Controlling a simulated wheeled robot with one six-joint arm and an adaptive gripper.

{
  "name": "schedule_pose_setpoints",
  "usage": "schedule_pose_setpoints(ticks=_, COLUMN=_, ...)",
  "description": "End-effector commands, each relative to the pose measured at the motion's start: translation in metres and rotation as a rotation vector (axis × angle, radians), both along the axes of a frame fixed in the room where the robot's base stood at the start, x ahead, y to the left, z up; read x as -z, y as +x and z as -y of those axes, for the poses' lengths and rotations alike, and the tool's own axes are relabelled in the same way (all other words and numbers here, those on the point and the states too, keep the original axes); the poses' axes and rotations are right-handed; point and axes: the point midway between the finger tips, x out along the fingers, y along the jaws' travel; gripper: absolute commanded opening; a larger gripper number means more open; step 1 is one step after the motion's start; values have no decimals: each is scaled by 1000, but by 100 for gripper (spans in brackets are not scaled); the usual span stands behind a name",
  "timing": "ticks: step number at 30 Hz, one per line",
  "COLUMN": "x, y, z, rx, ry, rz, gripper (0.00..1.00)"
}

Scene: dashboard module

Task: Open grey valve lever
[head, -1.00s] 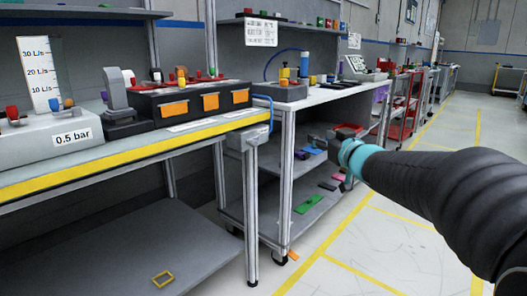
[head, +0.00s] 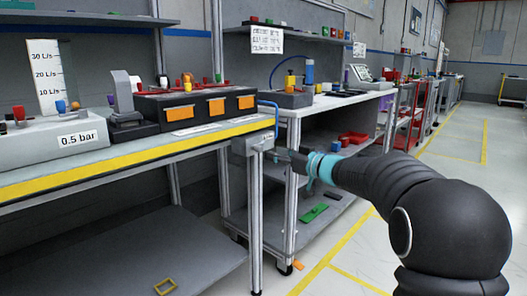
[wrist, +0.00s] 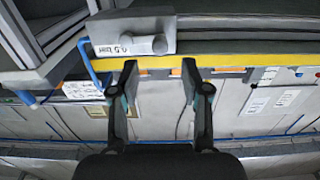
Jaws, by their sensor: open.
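The grey valve box (head: 252,143) is fixed at the right end of the yellow-edged bench in the head view. In the wrist view the box (wrist: 115,28) is at the top, with a "0.5 bar" label. A short grey lever with a rounded end (wrist: 158,46) sticks out along it, just beyond my fingertips. My gripper (wrist: 159,70) is open and empty, its fingers pointing at the box with the lever roughly between their lines. In the head view my gripper (head: 279,155) is just right of the box, and the lever is too small to make out clearly.
A blue hose (head: 275,118) runs by the box; it also shows in the wrist view (wrist: 88,62). The yellow-edged bench (head: 120,160) and its metal leg (head: 255,215) are close by. A second bench (head: 330,101) with shelves of parts stands behind. The floor at right is clear.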

Motion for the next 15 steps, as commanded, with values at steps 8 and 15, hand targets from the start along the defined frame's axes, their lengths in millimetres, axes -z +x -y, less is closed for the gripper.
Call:
schedule_pose_setpoints(ticks=8, x=0, y=26, z=-34, rx=-1, ry=-1, rz=1, gripper=47)
schedule_pose_setpoints(ticks=15, x=0, y=35, z=-45, rx=0, ry=1, rz=-1, gripper=47)
